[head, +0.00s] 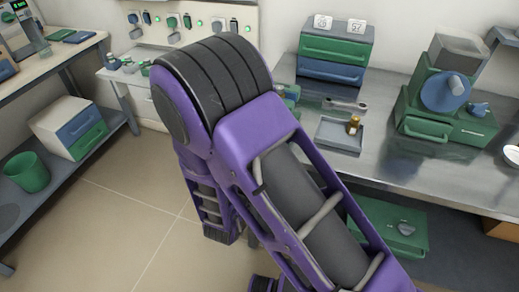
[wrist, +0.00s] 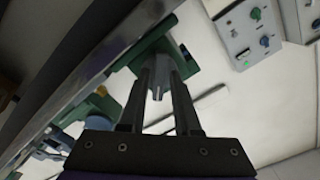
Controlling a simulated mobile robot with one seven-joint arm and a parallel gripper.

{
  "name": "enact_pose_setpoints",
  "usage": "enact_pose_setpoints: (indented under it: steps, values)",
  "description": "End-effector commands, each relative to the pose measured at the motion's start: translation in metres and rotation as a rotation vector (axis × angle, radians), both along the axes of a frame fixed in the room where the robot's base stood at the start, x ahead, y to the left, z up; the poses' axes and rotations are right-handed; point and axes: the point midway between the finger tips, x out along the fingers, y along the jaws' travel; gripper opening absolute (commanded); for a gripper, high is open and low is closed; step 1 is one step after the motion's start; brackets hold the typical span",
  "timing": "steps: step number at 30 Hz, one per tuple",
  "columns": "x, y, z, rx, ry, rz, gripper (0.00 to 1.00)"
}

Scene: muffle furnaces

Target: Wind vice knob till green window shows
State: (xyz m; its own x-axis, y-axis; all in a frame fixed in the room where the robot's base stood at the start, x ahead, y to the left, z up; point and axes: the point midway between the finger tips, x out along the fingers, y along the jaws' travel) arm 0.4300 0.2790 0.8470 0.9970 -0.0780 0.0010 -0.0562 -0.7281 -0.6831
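In the wrist view a green, vice-like body (wrist: 150,45) lies just beyond my gripper (wrist: 162,76), at the bench edge. My gripper's two dark fingers are apart, with a gap between them. A small grey rod-like part (wrist: 157,88) shows in that gap; I cannot tell whether either finger touches it. I cannot make out a knob for certain, and no green window is visible. In the head view my purple arm hides the gripper. Only a small green part (head: 291,91) shows at the arm's right edge, perhaps the same body.
The steel bench (head: 390,165) holds a grey tray (head: 331,137) with a small brown-gold item, a wrench-like tool (head: 345,104), and a green machine with a blue disc (head: 445,91). Drawer boxes (head: 334,50) stand behind. A wall control panel (wrist: 249,30) is near. The floor (head: 125,215) at left is clear.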

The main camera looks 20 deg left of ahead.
Motion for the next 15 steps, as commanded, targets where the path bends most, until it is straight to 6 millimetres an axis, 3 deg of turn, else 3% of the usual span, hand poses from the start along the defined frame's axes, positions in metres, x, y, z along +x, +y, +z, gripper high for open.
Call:
enact_pose_setpoints:
  steps: [3,11,15]
  values:
    - [0.000,0.000,0.000,-0.001,0.000,0.000,0.49]
    - [-0.001,0.000,0.000,-0.001,0.001,0.000,0.49]
    - [-0.011,0.001,-0.001,-0.002,0.002,0.001,0.49]
